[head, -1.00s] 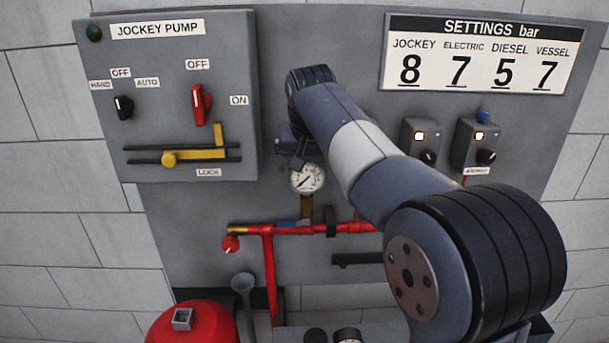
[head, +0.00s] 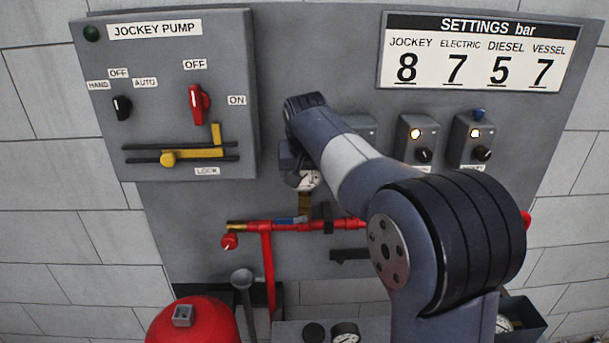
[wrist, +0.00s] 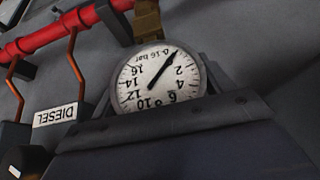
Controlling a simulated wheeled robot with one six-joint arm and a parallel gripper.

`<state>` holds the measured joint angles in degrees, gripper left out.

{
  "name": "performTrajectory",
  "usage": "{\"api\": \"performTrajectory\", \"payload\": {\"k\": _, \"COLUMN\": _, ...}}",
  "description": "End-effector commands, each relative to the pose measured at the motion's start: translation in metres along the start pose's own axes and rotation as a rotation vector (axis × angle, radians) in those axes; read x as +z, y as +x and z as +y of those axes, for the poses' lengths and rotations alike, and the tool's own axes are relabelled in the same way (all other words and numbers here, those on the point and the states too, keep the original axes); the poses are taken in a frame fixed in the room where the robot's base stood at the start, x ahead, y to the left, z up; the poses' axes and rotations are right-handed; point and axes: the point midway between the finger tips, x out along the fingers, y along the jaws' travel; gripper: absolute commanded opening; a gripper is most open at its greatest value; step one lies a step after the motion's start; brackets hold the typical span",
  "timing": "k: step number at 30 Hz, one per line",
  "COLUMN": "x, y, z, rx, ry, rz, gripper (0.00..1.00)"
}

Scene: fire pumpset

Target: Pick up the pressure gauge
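The round white pressure gauge (head: 309,181) with a black needle sits on a brass fitting above the red pipe. In the head view my gripper (head: 296,172) covers its upper left part. In the wrist view the gauge (wrist: 160,80) appears upside down, its dial marked "0-16 bar". My gripper's (wrist: 159,84) fingers show on the left and right of the dial, very close to its rim. I see no clear grip; contact is hard to tell. The gripper's dark body hides the dial's edge nearest to it.
The red pipe (head: 290,226) with a blue-handled valve runs just below. The jockey pump box (head: 190,60) is left, switch boxes (head: 417,140) are right. Another gauge (head: 345,333) lies at the bottom, and a dark bin (head: 527,318) stands at lower right.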

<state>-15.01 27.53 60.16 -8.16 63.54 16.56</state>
Motion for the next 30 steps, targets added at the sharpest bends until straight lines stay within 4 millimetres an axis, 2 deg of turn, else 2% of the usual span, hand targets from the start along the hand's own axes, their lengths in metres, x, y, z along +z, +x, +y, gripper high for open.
{"api": "performTrajectory", "payload": {"k": 2, "x": 0.0, "y": 0.0, "z": 0.0, "rx": 0.0, "ry": 0.0, "rz": 0.0, "gripper": 0.68}}
{"api": "performTrajectory", "payload": {"k": 12, "x": 0.0, "y": 0.0, "z": 0.0, "rx": 0.0, "ry": 0.0, "rz": 0.0, "gripper": 0.41}}
{"api": "performTrajectory", "payload": {"k": 23, "x": -0.004, "y": -0.005, "z": 0.0, "rx": -0.001, "ry": 0.0, "rz": 0.004, "gripper": 0.4}}
{"api": "performTrajectory", "payload": {"k": 30, "x": -0.017, "y": -0.028, "z": 0.0, "rx": -0.001, "ry": 0.0, "rz": 0.005, "gripper": 0.4}}
